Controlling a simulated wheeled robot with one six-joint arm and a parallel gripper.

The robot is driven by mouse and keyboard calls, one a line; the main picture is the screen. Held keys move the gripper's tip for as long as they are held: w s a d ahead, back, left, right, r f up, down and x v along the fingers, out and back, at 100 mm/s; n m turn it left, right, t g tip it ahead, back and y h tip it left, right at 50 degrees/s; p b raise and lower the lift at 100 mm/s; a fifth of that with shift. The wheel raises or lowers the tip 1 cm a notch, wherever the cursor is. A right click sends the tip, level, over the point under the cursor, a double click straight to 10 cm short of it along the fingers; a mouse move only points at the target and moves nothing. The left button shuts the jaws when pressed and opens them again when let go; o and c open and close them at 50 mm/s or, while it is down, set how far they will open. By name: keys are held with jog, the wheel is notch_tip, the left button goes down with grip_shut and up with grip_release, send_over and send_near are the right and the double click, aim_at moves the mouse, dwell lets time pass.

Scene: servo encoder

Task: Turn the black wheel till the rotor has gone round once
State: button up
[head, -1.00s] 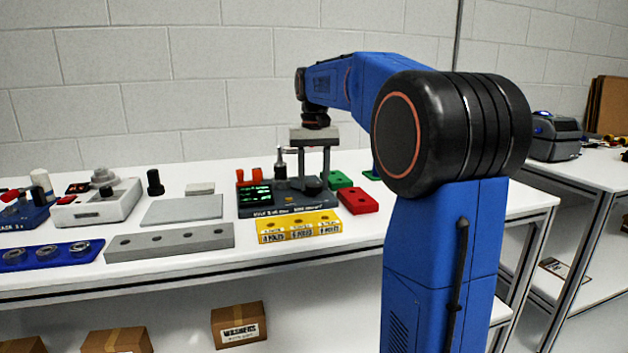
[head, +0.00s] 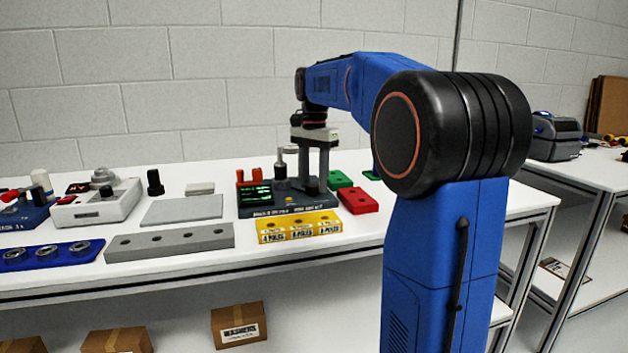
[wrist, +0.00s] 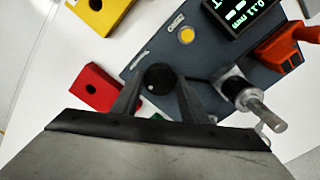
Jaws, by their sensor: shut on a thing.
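The black wheel (wrist: 160,79) sits on the dark grey test unit (wrist: 140,62), between the two fingers of my gripper (wrist: 159,88) in the wrist view. In the head view my gripper (head: 312,188) points straight down onto the right part of the unit (head: 262,211), shut on the wheel, which the fingers mostly hide there. A silvery cylinder with a shaft (wrist: 250,97) stands beside the wheel; it also shows in the head view (head: 281,165). The unit's dark display (wrist: 238,15) shows green characters, too small to read surely. A yellow button (wrist: 187,35) is on the unit.
A yellow block (head: 298,228) lies in front of the unit and a red block (head: 358,201) to its right. Orange clamps (head: 253,175) stand behind the display. A grey plate (head: 183,210) and a long grey holed bar (head: 170,242) lie to the left.

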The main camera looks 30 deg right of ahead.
aim_at(314, 185)
jog(key=shift+m, duration=0.4)
jog(key=o, duration=1.1)
jog(key=shift+c, duration=0.2)
notch_tip(314, 185, up, 17)
jog(key=shift+r, duration=0.2)
